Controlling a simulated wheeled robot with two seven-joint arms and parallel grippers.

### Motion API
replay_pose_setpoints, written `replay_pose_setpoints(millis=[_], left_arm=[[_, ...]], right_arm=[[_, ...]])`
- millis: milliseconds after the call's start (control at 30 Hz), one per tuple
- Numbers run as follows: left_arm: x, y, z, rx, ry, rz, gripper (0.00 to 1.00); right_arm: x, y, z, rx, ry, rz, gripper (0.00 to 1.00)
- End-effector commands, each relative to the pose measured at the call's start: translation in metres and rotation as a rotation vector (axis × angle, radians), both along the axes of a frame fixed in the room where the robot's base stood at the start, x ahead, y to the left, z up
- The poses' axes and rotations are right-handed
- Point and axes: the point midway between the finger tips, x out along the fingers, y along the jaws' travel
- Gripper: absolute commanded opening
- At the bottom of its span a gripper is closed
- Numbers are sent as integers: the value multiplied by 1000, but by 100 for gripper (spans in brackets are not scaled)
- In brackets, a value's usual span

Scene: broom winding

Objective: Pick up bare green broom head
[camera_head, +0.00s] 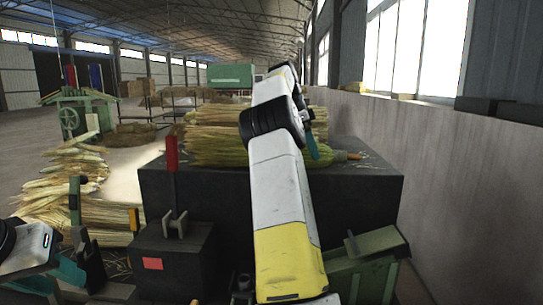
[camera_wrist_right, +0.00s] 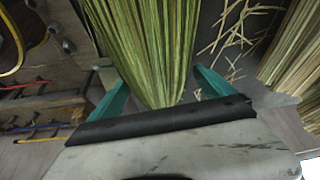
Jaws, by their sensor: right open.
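A bare green broom head (camera_wrist_right: 150,45) fills the upper middle of the right wrist view, its stalks narrowing to a rounded end near the gripper palm. My right gripper (camera_wrist_right: 158,92) is open, with one teal finger on each side of that narrow end. In the head view my right arm reaches over the dark table, and its gripper (camera_head: 312,145) is mostly hidden, with one teal finger showing. A little of the green head (camera_head: 328,157) shows beside it. My left gripper (camera_head: 82,270) is at the lower left, away from the table; its finger gap is unclear.
The dark table (camera_head: 355,190) carries several straw bundles (camera_head: 212,140). Another bundle (camera_wrist_right: 296,50) lies right of the green head in the wrist view, with loose straw scraps (camera_wrist_right: 235,30) between. Straw piles lie on the left floor. A wall (camera_head: 450,160) runs along the right.

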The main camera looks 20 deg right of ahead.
Motion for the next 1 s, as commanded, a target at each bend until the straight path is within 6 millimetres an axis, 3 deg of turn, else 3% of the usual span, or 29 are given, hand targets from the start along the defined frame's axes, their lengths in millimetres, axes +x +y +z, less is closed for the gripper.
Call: replay_pose_setpoints(millis=[233,533,900,967,1000], left_arm=[[0,0,0,0,0,0,36],[0,0,0,0,0,0,36],[0,0,0,0,0,0,36],[0,0,0,0,0,0,36],[0,0,0,0,0,0,36]], right_arm=[[-6,-9,-28,0,1,0,93],[-7,-11,-32,-2,-1,1,93],[-7,-11,-32,-1,0,0,22],[-7,-11,-32,-1,0,0,11],[-7,-11,-32,-2,-1,1,10]])
